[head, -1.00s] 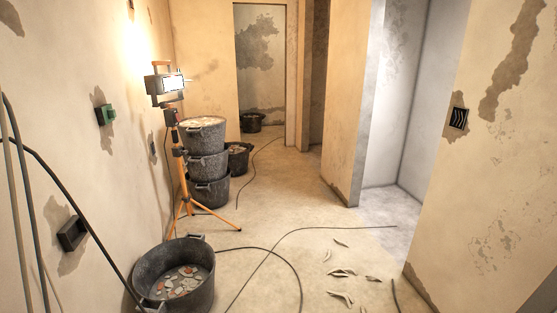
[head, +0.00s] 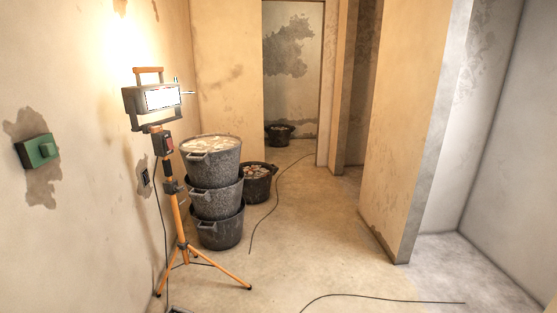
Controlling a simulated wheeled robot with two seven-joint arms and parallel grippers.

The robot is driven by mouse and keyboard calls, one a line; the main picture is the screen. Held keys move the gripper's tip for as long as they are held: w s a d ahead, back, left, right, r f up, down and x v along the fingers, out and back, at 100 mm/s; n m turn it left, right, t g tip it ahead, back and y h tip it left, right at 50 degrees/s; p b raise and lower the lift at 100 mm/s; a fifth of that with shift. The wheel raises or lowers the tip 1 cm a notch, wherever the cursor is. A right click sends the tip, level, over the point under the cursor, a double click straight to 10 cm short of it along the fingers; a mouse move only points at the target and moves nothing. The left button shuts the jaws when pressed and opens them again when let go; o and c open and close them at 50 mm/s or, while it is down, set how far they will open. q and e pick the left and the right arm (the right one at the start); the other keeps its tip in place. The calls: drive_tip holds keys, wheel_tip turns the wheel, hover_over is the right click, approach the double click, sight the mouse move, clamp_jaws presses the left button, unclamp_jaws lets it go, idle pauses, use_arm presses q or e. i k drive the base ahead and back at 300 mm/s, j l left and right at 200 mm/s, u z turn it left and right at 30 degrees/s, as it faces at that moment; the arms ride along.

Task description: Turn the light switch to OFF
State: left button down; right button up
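A work light (head: 163,97) shines on an orange tripod (head: 181,224) at the left. A small dark box with a red part (head: 163,142) sits on the tripod just below the lamp; it looks like a switch, but its position is too small to read. A green box (head: 39,150) with a raised middle is fixed to the left wall. I cannot tell for certain which of these is the light switch. Neither of my grippers is in view.
Stacked rubble buckets (head: 215,190) stand right behind the tripod, with another bucket (head: 258,182) beside them and one (head: 279,134) far back. A cable (head: 380,295) lies on the floor ahead. The middle floor (head: 310,240) is mostly clear.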

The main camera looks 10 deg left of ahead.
sight(169, 145)
drive_tip(key=i+l+u, duration=0.15)
drive_tip(key=i, duration=0.55)
drive_tip(key=i+l+u, duration=0.15)
drive_tip(key=i, duration=0.5)
